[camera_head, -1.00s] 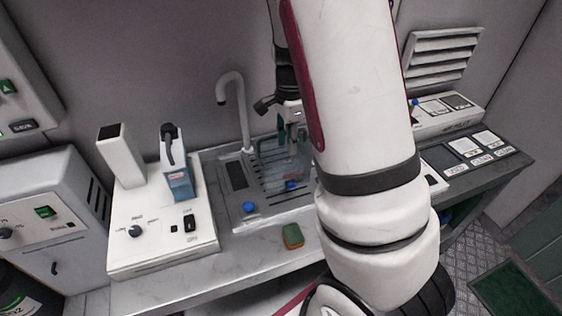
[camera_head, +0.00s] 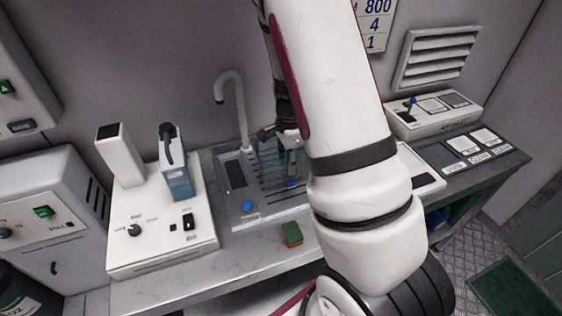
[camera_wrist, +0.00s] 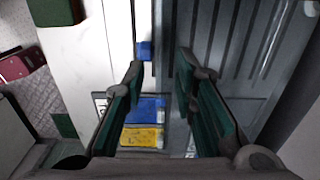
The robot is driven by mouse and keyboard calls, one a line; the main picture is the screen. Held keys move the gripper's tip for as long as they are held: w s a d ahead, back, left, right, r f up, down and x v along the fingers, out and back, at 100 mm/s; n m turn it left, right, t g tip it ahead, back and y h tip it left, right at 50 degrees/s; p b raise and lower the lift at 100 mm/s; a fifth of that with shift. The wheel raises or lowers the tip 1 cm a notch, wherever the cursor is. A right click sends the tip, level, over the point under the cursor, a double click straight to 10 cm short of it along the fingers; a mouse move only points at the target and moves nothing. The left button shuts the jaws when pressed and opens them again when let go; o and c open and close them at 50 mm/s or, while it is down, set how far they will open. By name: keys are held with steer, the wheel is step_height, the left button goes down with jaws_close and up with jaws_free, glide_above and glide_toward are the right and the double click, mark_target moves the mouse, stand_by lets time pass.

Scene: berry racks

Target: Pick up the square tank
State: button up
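The square tank (camera_head: 268,150) is a clear, box-shaped vessel standing on the sink drainboard in the head view, right of the tap. My gripper (camera_head: 287,162) points down at the tank's right part, close to it or overlapping it; I cannot tell whether they touch. In the wrist view my gripper (camera_wrist: 158,72) is open, its two green-padded fingers apart. No solid thing is clearly clamped between them. The tank's clear walls are hard to make out there. My arm hides the area right of the tank.
A green and brown sponge (camera_head: 291,234) lies on the counter in front. A white device (camera_head: 160,235) holding a blue-grey handheld unit (camera_head: 176,180) stands left. Blue and yellow labels (camera_wrist: 143,137) show below my fingers.

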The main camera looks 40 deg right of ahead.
steer(key=shift+f, duration=0.25)
stand_by(0.3)
jaws_close()
